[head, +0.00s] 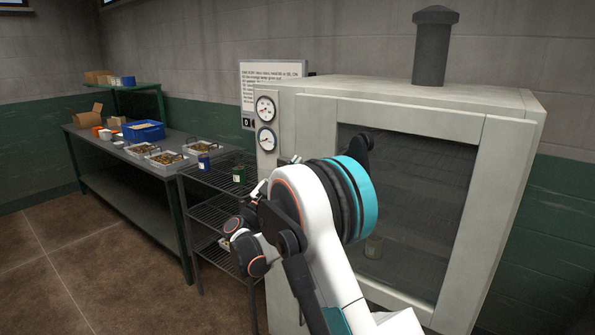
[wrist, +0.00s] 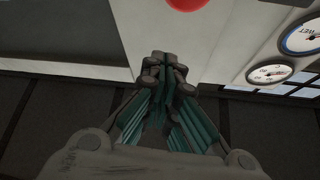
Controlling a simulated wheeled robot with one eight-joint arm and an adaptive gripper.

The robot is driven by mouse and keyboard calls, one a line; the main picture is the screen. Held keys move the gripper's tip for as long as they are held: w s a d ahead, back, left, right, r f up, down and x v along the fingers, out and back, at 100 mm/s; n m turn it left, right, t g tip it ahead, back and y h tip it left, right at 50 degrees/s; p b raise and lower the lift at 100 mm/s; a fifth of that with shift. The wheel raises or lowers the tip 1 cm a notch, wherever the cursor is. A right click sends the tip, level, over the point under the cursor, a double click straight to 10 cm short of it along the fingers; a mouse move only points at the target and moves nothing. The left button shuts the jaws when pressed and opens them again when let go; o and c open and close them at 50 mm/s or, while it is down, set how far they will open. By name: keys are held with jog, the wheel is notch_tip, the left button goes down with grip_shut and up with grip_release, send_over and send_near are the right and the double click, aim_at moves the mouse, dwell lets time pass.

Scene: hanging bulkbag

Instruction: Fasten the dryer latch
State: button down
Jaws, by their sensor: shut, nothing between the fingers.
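The dryer (head: 300,115) is a large pale cabinet with a dark glass window (head: 405,215) in its front door. The door looks closed or nearly so; I cannot tell which. My arm covers the door's left edge in the head view, and I cannot make out the latch there. In the wrist view, my gripper (wrist: 167,75) is shut and empty, its fingertips in front of the pale dryer front. A red rounded part (wrist: 187,4) is cut off at the top edge, beyond the fingertips; I cannot tell whether it belongs to the latch.
Two gauges (head: 266,124) sit on the dryer's left panel, and they show at right in the wrist view (wrist: 269,73). A wire rack (head: 207,187) with cans stands left of the dryer. A bench (head: 117,162) with trays and a blue bin (head: 144,131) is farther left. Open floor (head: 90,260) lies at lower left.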

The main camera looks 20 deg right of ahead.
jog(key=p+v, duration=0.1)
jog(key=v, duration=0.8)
jog(key=shift+a+f+p, duration=0.2)
jog(key=shift+f+p, duration=0.1)
jog(key=s+d+r+n+g+y, duration=0.2)
jog(key=s+d+r+n+y, duration=0.15)
jog(key=d, duration=0.45)
jog(key=s+d+n+g+y, duration=0.2)
jog(key=s+d+n+y, duration=0.3)
jog(key=s, duration=0.4)
jog(key=s+a+f+n+y, duration=0.2)
jog(key=s+a+y, duration=0.1)
jog(key=s, duration=0.6)
jog(key=s+a+f+n+y, duration=0.2)
jog(key=s+a+f+y, duration=0.1)
jog(key=s, duration=0.6)
jog(key=s+a+f+n+y, duration=0.2)
jog(key=s+a+f+y, duration=0.1)
jog(key=s+a+y, duration=0.2)
jog(key=s+y, duration=0.2)
jog(key=s, duration=0.2)
jog(key=shift+s+a+f+n, duration=0.15)
jog(key=shift+s+a+n, duration=0.1)
jog(key=shift+n, duration=0.1)
